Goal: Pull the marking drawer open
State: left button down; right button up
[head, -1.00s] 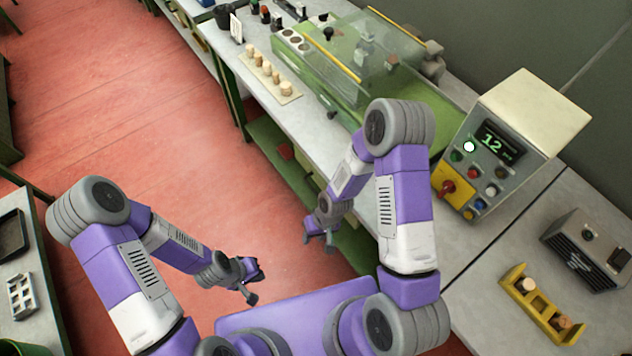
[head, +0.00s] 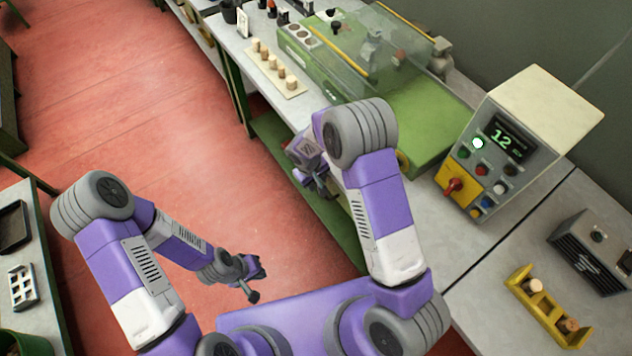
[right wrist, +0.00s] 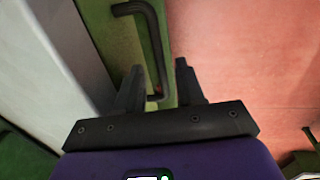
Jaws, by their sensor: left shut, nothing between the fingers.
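A green drawer front (right wrist: 112,45) with a dark bar handle (right wrist: 156,45) shows in the right wrist view, at the top left of centre. My right gripper (right wrist: 160,75) is open, with its fingers on either side of the handle's near end in the picture. I cannot tell whether they touch it. In the head view my right gripper (head: 324,190) is beside the front of the bench, and my arm hides the drawer there. My left gripper (head: 253,294) is shut and empty, over the red floor and away from the bench.
The bench carries a green machine with a clear cover (head: 365,55), a board of corks (head: 276,72) and a control box (head: 500,145) reading 12. A yellow rack (head: 548,312) is at the lower right. The red floor (head: 170,110) left of the bench is clear.

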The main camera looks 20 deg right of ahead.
jog(key=shift+f, duration=0.35)
grip_shut()
